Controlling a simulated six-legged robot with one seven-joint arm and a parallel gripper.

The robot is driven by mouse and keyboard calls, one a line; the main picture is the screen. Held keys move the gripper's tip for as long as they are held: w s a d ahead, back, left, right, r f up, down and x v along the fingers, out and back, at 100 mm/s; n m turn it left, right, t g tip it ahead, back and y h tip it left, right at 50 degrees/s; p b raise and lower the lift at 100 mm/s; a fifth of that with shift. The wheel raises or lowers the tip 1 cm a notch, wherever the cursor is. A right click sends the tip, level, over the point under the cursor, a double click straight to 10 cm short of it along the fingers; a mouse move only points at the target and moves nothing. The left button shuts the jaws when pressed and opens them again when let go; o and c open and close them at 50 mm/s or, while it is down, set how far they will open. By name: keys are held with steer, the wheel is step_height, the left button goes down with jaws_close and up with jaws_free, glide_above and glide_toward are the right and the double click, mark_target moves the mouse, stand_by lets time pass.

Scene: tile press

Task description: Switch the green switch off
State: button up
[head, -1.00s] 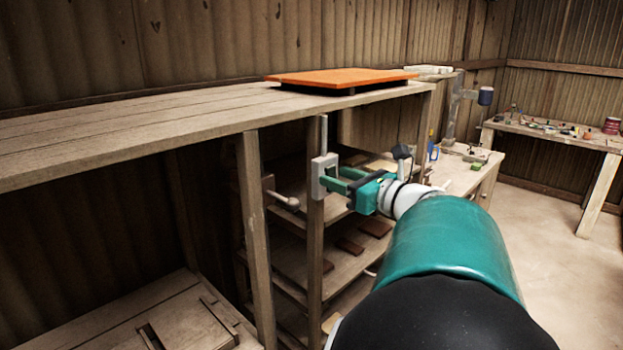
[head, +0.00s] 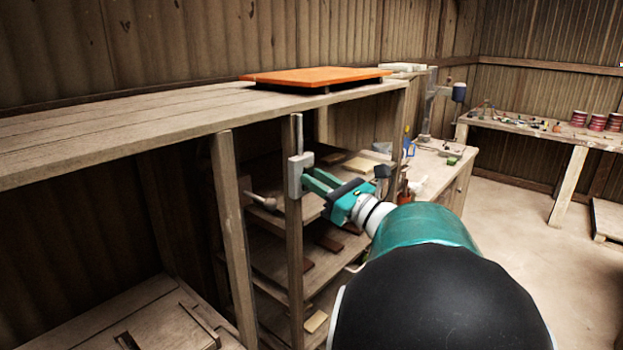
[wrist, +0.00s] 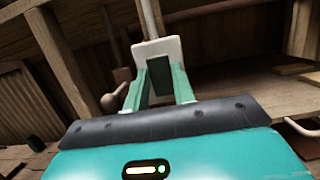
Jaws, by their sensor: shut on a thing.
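A grey switch box (head: 294,177) is fixed to an upright wooden post under the shelf's front edge, with a thin pipe rising from it. In the wrist view, the pale box (wrist: 160,47) is straight ahead. The green switch (wrist: 159,78) shows as a dark green block in front of it, between my fingers. My gripper (head: 313,184) has its green fingers at the box and is shut on the switch. The wrist view shows my gripper's fingers (wrist: 158,92) on either side of the block. In the head view the fingers largely hide the switch.
An orange panel (head: 316,76) lies on the long wooden shelf (head: 130,130) above. Lower shelves (head: 275,262) with several tiles stand behind the post. A round-ended handle (head: 264,201) is left of the switch. Open floor (head: 520,235) lies to the right.

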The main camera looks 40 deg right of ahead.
steer(key=shift+f+t, duration=0.15)
steer(key=shift+t, duration=0.35)
steer(key=o, duration=1)
steer(key=v, duration=1.3)
steer(key=shift+s+f, duration=0.1)
steer(key=shift+s, duration=0.3)
